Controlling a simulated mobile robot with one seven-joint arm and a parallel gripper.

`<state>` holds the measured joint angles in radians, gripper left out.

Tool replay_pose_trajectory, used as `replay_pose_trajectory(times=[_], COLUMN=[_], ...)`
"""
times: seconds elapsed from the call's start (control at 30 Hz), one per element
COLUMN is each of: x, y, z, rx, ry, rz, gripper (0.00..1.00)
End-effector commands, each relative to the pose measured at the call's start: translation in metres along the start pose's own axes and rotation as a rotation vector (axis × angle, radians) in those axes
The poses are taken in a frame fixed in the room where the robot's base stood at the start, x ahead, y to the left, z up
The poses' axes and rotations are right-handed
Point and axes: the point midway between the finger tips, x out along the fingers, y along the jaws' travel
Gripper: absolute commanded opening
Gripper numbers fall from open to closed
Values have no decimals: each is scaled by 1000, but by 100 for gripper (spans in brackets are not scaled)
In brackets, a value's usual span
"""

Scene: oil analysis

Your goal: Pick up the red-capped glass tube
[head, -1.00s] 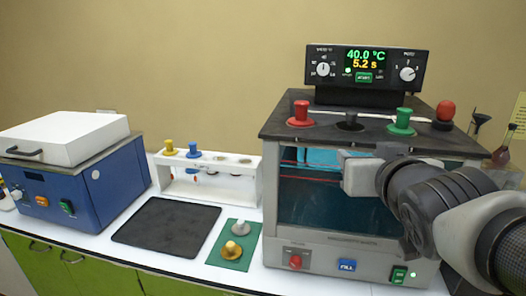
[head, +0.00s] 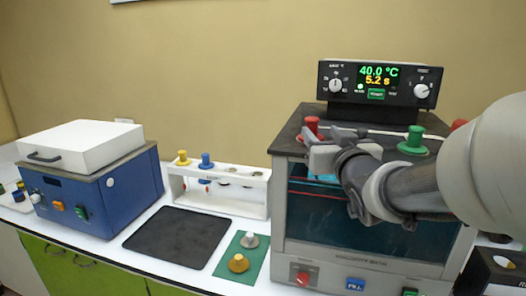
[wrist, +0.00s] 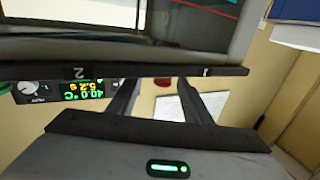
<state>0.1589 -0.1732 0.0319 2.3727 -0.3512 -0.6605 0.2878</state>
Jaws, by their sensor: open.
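A red cap (head: 312,124) stands at the back left of the bath's dark lid. It is the top of a tube; the glass below it is hidden by the lid and my arm. My gripper (head: 318,152) is at the lid's left front, close in front of the red cap in the picture and partly overlapping it. In the wrist view the jaws (wrist: 160,100) are apart and nothing is held. A small red patch (wrist: 162,81) shows between them, perhaps a red cap. I cannot tell whether the gripper touches the lid.
A green cap (head: 414,141) stands on the lid, right of my gripper. A second red object (head: 458,124) is partly hidden by my arm. The control box (head: 380,84) rises behind the lid. A white rack (head: 228,203) with yellow-capped and blue-capped tubes stands left of the bath.

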Motion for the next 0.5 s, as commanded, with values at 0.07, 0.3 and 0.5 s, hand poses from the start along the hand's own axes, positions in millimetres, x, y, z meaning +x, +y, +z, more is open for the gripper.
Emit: replay_pose_trajectory(times=[0.07, 0.3, 0.5], x=[6, 30, 56], y=[0, -6, -8], z=[0, 2, 3], rx=[0, 1, 1], ry=[0, -3, -2], rz=[0, -1, 0], gripper=[45, 45, 45])
